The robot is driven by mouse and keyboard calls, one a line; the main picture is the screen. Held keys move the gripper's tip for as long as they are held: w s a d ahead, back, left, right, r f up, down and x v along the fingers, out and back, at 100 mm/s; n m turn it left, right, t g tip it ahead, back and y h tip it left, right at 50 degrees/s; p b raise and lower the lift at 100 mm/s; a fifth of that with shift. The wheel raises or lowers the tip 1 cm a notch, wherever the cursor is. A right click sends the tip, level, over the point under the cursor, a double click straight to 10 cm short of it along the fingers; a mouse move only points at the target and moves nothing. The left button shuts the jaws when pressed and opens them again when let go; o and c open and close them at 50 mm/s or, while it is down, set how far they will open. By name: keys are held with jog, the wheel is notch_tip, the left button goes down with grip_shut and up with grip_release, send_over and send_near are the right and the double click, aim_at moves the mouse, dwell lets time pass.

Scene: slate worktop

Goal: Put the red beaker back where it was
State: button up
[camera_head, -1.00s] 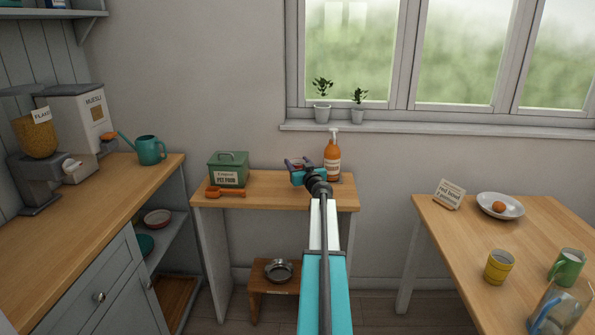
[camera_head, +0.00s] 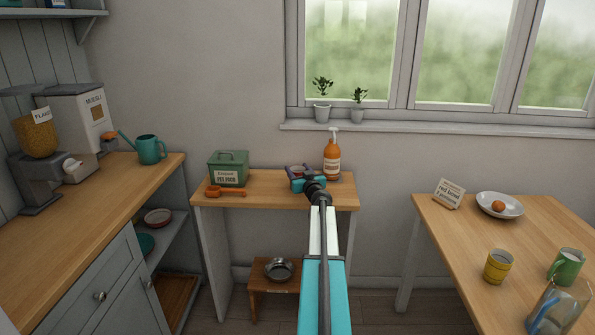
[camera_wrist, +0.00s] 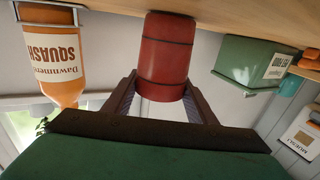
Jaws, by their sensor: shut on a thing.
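The red beaker (camera_wrist: 165,52) is between the two fingers of my gripper (camera_wrist: 162,98) in the wrist view, which is upside down. My gripper is shut on it. The beaker's lower end is at or very close to the wooden top of the side table (camera_wrist: 225,12); I cannot tell whether it touches. In the head view my gripper (camera_head: 300,172) is over the right half of the side table (camera_head: 272,196), just left of the orange squash bottle (camera_head: 332,160). The beaker is mostly hidden there by my gripper.
The squash bottle also shows in the wrist view (camera_wrist: 58,55). A green pet food box (camera_head: 228,170) and an orange scoop (camera_head: 226,192) are on the table's left half. A stool with a metal bowl (camera_head: 278,270) is below. The table at right holds a yellow cup (camera_head: 498,267).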

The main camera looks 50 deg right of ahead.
jog(key=shift+f+b, duration=0.15)
jog(key=shift+b, duration=0.2)
jog(key=o, duration=1.2)
jog(key=shift+r+p, duration=0.25)
jog(key=shift+p, duration=0.25)
jog(key=shift+s+a+f, duration=0.15)
jog(key=shift+s+a, duration=0.05)
jog(key=shift+s, duration=0.15)
jog(key=shift+b+v, duration=1.45)
jog(key=shift+v, duration=4.2)
